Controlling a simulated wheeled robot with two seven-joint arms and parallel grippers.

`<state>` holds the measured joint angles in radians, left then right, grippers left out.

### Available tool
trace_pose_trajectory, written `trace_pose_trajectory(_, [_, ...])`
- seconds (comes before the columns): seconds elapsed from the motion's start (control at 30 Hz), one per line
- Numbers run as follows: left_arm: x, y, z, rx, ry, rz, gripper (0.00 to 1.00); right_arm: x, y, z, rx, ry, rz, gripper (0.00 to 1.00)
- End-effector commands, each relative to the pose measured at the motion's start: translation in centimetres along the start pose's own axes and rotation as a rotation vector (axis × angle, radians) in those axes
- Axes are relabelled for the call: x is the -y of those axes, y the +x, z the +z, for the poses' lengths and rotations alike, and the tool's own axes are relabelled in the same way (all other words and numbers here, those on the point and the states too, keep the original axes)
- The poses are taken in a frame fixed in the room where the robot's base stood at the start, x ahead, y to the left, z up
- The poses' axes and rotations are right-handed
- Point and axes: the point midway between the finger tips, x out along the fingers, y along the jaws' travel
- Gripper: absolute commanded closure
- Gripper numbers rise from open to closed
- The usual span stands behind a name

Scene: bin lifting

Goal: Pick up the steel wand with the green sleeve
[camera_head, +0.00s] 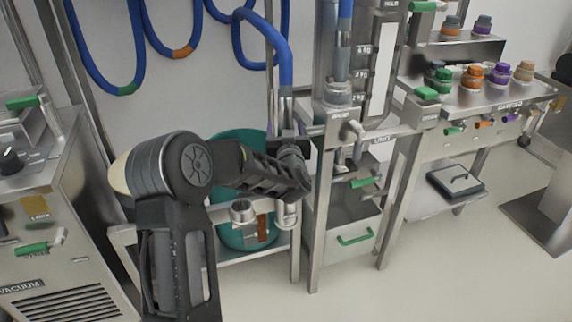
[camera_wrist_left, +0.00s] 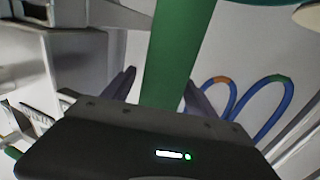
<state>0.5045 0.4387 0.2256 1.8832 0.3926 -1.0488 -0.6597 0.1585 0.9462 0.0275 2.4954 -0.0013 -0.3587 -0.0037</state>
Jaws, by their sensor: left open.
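The wand's green sleeve (camera_wrist_left: 172,50) runs upright through the left wrist view, between the two spread fingers of my left gripper (camera_wrist_left: 160,80). In the head view, my left gripper (camera_head: 292,160) is at the steel stand, below a steel tube (camera_head: 287,104) on the end of a blue hose, which appears to be the wand's upper part. The sleeve is hidden there behind my arm. My right gripper is not in view.
A teal bin (camera_head: 236,236) stands on a low steel shelf behind my left arm. A steel column (camera_head: 331,105) with a weight scale stands right of the gripper. A bench (camera_head: 500,95) with coloured caps is farther right. Blue hoses (camera_head: 85,60) hang along the wall. The floor at front right is clear.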

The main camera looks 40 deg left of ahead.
Motion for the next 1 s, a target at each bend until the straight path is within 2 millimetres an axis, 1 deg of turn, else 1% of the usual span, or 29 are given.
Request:
trace_pose_trajectory(0.07, [0.00,-0.01,-0.01,0.000,0.000,0.000,0.33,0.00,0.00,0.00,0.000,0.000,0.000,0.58])
trace_pose_trajectory(0.17, [0.00,-0.01,-0.01,0.000,0.000,0.000,0.40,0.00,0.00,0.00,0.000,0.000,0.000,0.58])
trace_pose_trajectory(0.9, [0.00,-0.01,-0.01,0.000,0.000,0.000,1.00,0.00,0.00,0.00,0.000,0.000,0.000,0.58])
trace_pose_trajectory(1.0, [0.00,-0.01,-0.01,0.000,0.000,0.000,1.00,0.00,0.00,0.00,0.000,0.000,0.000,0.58])
